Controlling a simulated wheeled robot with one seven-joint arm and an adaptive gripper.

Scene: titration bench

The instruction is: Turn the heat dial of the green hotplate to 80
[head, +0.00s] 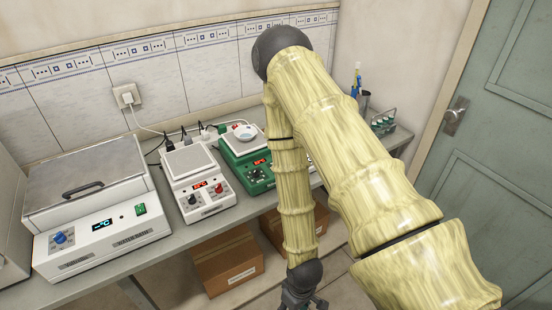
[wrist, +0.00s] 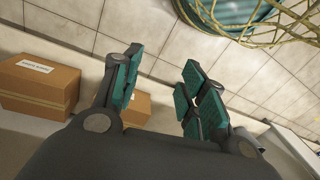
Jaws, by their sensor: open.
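The green hotplate (head: 230,152) stands on the bench in the head view, partly hidden behind my arm. Its front panel shows a black dial (head: 255,175) and a small red-lit display (head: 262,161). A white dish (head: 245,132) rests on its top. The dial's setting is too small to read. My gripper (head: 298,303) hangs low in front of the bench, below and apart from the hotplate, at the picture's bottom edge. In the wrist view my gripper (wrist: 158,95) is open, with nothing between its green-padded fingers.
A white hotplate (head: 186,162) stands left of the green one, and a water bath (head: 85,180) further left. Cardboard boxes (head: 228,262) sit under the bench. A rack of vials (head: 383,122) stands at the right end.

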